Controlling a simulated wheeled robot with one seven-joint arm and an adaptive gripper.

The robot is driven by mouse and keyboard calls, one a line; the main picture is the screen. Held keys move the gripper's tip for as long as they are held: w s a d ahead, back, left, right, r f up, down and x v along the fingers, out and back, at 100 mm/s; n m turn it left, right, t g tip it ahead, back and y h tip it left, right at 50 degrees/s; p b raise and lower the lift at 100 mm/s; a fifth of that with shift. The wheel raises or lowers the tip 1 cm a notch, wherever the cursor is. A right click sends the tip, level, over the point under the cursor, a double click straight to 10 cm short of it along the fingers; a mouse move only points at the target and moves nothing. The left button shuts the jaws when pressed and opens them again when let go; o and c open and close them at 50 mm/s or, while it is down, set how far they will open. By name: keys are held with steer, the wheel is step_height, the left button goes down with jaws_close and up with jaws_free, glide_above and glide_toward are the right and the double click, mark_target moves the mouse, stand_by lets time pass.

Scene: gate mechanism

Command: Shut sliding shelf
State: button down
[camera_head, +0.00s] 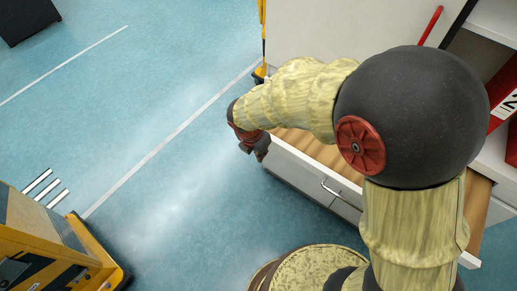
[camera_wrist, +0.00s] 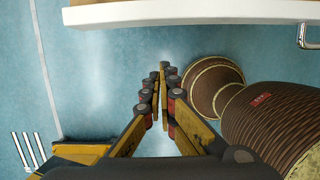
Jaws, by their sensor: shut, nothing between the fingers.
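The sliding shelf (camera_head: 303,178) is pulled out of the white cabinet, with a wooden bottom, a white front and a metal handle (camera_head: 336,192). My arm covers part of it in the head view. In the wrist view the shelf's white front edge (camera_wrist: 190,13) runs along the top, with the handle (camera_wrist: 307,38) at the right. My gripper (camera_head: 262,153) is by the left end of the shelf front. In the wrist view my gripper (camera_wrist: 163,70) is shut and empty, its fingertips together over blue floor, with a visible gap to the front edge. I cannot tell whether any part touches the shelf.
A white cabinet panel (camera_head: 340,28) with a red handle (camera_head: 430,25) stands behind the shelf. Red binders (camera_head: 504,95) sit at the right. A yellow machine (camera_head: 55,245) stands at the lower left and a dark box (camera_head: 27,20) at the upper left. The blue floor between is clear.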

steer(key=shift+w+d+f+b, duration=0.1)
steer(key=shift+w+d+f, duration=0.3)
steer(key=shift+w+d, duration=0.15)
steer(key=shift+w+d+f+b, duration=0.1)
steer(key=shift+w+d+f, duration=0.3)
steer(key=shift+w, duration=0.3)
steer(key=shift+w+d+f+b, duration=0.1)
steer(key=shift+w+d+f, duration=0.25)
steer(key=shift+w+d, duration=0.2)
steer(key=w+d+p, duration=0.4)
steer(key=w+d, duration=0.1)
steer(key=w, duration=0.2)
steer(key=w+d+p, duration=0.4)
steer(key=w+d, duration=0.2)
steer(key=w, duration=0.1)
steer(key=w+d+p, duration=0.5)
steer(key=w, duration=0.2)
steer(key=shift+w+d, duration=0.3)
steer(key=shift+d, duration=0.05)
